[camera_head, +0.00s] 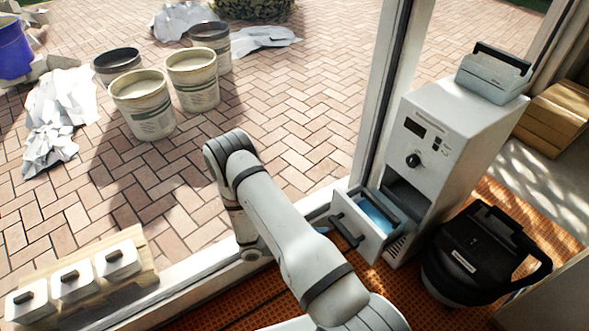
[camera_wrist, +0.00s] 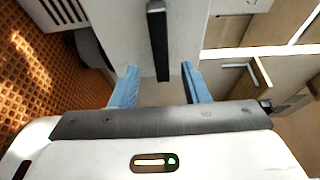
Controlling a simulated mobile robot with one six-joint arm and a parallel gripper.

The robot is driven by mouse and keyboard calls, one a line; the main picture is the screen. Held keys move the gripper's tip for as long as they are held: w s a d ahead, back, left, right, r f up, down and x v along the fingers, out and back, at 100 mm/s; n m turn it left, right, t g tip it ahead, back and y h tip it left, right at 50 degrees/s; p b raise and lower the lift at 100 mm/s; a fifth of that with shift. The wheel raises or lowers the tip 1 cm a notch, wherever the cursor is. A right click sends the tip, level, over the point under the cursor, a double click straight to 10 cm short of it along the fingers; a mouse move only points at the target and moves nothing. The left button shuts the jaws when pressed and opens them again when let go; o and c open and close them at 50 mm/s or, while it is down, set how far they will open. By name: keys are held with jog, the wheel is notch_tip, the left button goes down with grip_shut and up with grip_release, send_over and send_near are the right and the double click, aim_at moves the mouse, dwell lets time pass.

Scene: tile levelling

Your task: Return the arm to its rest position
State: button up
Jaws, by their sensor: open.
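My arm (camera_head: 290,235) reaches from the bottom right to the window sill and bends down there. My gripper (camera_wrist: 160,69) shows in the wrist view with its two blue fingers apart and nothing clamped between them. A black bar handle (camera_wrist: 158,35) on a pale front lies ahead, its lower end between the fingertips; I cannot tell whether they touch it. In the head view, the grey machine (camera_head: 433,150) has a drawer (camera_head: 366,236) pulled out, with a black handle (camera_head: 347,231) and something blue inside. The gripper is mostly hidden behind my arm there.
A black lidded container (camera_head: 480,255) stands right of the machine. A grey box (camera_head: 494,75) sits on top of the machine. Three white handled blocks (camera_head: 72,281) rest on a wooden board at lower left. Buckets (camera_head: 143,104) and crumpled sheets stand on the paving outside.

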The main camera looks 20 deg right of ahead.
jog(key=s+a+r+m+t+y+p, duration=0.1)
jog(key=r+m+y+p, duration=0.5)
jog(key=r, duration=1.5)
jog(key=s+a+r+m+t+y+p, duration=0.2)
jog(key=s+a+r+m+y+p, duration=0.2)
jog(key=r+m+p, duration=0.7)
jog(key=s+a+r+m+t+y+p, duration=0.1)
jog(key=s+a+r+m+y+p, duration=0.2)
jog(key=r+m, duration=1.4)
jog(key=s+r+y+p, duration=0.1)
jog(key=r+y+p, duration=0.1)
jog(key=r, duration=0.4)
jog(key=s+r+y+p, duration=0.2)
jog(key=r+p, duration=0.2)
jog(key=r, duration=0.3)
jog(key=shift+s+a+r+m+t+y, duration=0.2)
jog(key=shift+r+m+t+y, duration=0.1)
jog(key=shift+t+y, duration=0.1)
